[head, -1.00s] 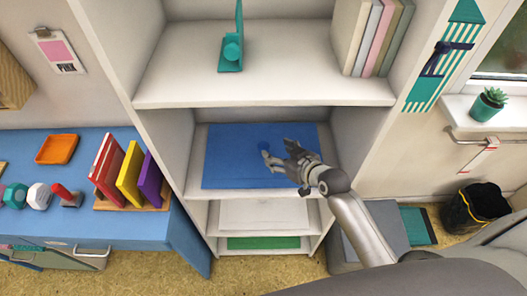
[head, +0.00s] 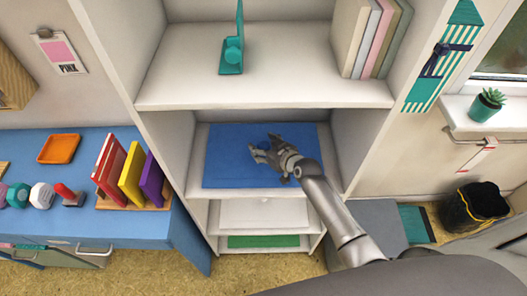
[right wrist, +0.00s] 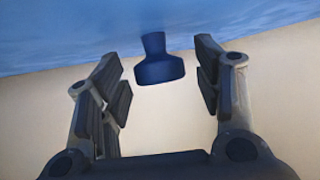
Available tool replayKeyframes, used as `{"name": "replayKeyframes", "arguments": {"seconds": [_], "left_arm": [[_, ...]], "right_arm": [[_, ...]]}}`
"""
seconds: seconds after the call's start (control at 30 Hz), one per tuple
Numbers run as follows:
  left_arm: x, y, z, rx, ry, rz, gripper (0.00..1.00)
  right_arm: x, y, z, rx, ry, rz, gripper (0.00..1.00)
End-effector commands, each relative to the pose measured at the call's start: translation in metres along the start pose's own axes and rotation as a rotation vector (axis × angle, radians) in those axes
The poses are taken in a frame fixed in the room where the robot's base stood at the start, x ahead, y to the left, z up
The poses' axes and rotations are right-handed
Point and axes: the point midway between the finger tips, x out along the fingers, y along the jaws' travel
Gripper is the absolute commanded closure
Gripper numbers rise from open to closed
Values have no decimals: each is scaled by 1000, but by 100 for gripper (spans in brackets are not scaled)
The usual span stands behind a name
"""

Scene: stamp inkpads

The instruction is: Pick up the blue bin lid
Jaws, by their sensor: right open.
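The blue bin lid (head: 225,165) is a flat blue panel on the middle shelf of the white shelf unit. Its dark blue knob (right wrist: 158,62) shows in the right wrist view, between my two open fingers and just past their tips, with the blue surface (right wrist: 60,32) behind it. My right gripper (head: 258,153) is open and empty, over the middle of the lid in the head view. It hides the knob there. I cannot tell whether the fingers touch the knob. My left gripper is not in view.
The upper shelf (head: 265,92) lies above the lid, with a teal object (head: 232,55) and several books (head: 370,40) on it. Lower compartments hold a white panel (head: 262,213) and a green one (head: 263,241). A blue cabinet (head: 80,222) stands left, a black bin (head: 470,210) right.

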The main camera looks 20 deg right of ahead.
Motion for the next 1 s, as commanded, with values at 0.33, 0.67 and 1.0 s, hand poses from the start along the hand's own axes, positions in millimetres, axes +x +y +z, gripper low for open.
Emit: {"name": "replayKeyframes", "arguments": {"seconds": [0.33,0.67,1.0], "left_arm": [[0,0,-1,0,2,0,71],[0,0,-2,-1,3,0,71],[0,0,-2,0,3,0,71]], "right_arm": [[6,0,0,0,-1,-1,40],[6,0,0,0,-1,-1,80],[6,0,-1,0,1,0,95]]}}
